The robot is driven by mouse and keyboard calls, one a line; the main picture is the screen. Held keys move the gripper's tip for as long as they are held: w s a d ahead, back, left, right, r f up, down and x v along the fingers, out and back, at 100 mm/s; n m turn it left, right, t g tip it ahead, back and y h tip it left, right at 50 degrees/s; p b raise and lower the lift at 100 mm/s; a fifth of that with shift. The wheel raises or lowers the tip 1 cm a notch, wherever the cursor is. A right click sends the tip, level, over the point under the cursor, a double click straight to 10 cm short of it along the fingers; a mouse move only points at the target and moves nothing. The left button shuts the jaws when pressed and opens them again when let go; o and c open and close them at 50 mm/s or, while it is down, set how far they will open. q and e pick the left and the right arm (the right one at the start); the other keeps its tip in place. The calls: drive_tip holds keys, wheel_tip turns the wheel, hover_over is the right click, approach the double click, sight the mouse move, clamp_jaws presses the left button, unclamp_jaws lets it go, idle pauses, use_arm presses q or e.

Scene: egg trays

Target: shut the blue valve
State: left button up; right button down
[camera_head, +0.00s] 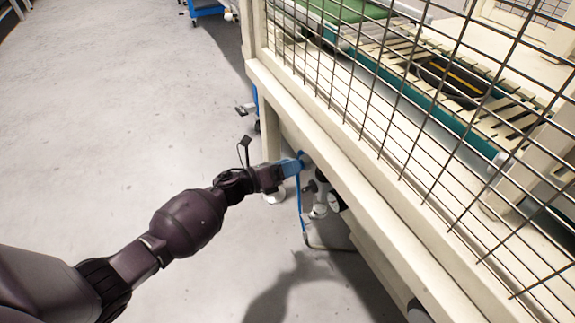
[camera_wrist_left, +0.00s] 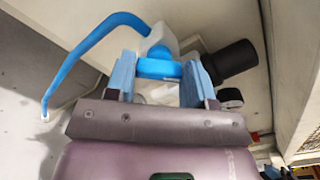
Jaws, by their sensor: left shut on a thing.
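In the head view a thin blue length (camera_head: 300,205) hangs down just beyond my gripper, beside a white pipe fitting (camera_head: 320,206). My left gripper (camera_head: 296,165) is under the edge of the cream frame. In the wrist view its two pale-blue fingers (camera_wrist_left: 160,80) are shut on the blue part of the valve (camera_wrist_left: 158,67), below the white valve body (camera_wrist_left: 165,40). The exact contact is partly hidden. My right gripper is in neither view.
The cream frame (camera_head: 345,170) with its wire mesh (camera_head: 400,120) runs along the right, close over my gripper. A black cylinder (camera_wrist_left: 230,60) sits right beside the fingers in the wrist view. The grey floor (camera_head: 120,110) on the left is clear.

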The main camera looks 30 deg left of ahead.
use_arm(q)
drive_tip(key=n+p, duration=0.2)
drive_tip(key=n, duration=0.7)
drive_tip(key=shift+f+n, duration=0.15)
drive_tip(key=shift+n, duration=0.25)
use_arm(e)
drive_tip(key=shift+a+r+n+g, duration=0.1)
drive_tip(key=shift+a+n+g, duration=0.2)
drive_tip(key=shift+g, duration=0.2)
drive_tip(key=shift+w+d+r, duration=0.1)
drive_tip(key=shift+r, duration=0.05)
use_arm(q)
drive_tip(key=o, duration=0.9)
drive_tip(key=shift+a, duration=0.1)
drive_tip(key=p+v, duration=0.2)
drive_tip(key=v, duration=0.8)
drive_tip(key=shift+s+a, duration=0.25)
drive_tip(key=shift+s, duration=0.05)
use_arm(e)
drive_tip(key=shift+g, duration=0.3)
